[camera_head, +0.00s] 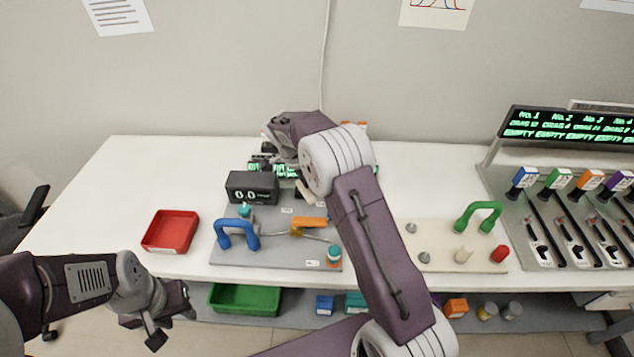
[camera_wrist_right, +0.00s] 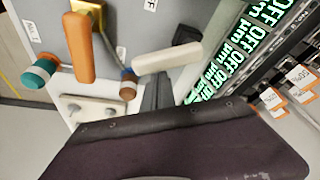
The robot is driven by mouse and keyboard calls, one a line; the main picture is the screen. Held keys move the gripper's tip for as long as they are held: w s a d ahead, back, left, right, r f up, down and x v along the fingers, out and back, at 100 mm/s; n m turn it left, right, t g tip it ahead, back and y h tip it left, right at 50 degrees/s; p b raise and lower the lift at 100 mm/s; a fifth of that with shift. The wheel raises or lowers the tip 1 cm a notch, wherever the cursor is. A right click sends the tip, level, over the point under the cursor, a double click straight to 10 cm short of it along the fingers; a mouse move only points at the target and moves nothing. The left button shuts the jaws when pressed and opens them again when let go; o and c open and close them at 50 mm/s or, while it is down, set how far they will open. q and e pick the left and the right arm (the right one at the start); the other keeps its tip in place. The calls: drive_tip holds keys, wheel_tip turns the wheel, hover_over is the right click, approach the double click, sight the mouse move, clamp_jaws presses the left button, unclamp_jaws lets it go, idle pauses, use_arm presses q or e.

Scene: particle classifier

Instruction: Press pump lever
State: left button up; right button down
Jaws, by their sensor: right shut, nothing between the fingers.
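A pale beige lever-like bar (camera_wrist_right: 167,57) shows in the right wrist view, just beyond the fingertips of my right gripper (camera_wrist_right: 157,92). Those fingers are dark and together, with nothing between them; I cannot tell whether they touch the bar. In the head view the beige bar (camera_head: 281,186) shows only in part beside my right wrist, which hides the right fingertips and much of the device there. I cannot tell for sure that this bar is the pump lever. My left gripper (camera_head: 172,324) is open and empty in front of the table's front edge, at lower left.
A black display (camera_head: 252,187) reads 0.0. A red tray (camera_head: 170,231) stands left. A beige board (camera_head: 440,257) with a green handle (camera_head: 478,215) lies right.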

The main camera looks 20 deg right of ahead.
sight(307, 195)
drive_tip(key=m, duration=0.1)
drive_tip(key=a+m+g+p, duration=0.1)
drive_tip(key=m, duration=0.1)
drive_tip(key=a+m+p, duration=0.1)
drive_tip(key=shift+s+a+r+m+g, duration=0.1)
drive_tip(key=shift+s+a+m+g, duration=0.05)
drive_tip(key=shift+s+m+g, duration=0.2)
drive_tip(key=shift+a+p, duration=0.25)
drive_tip(key=shift+p, duration=0.2)
drive_tip(key=shift+a, duration=0.15)
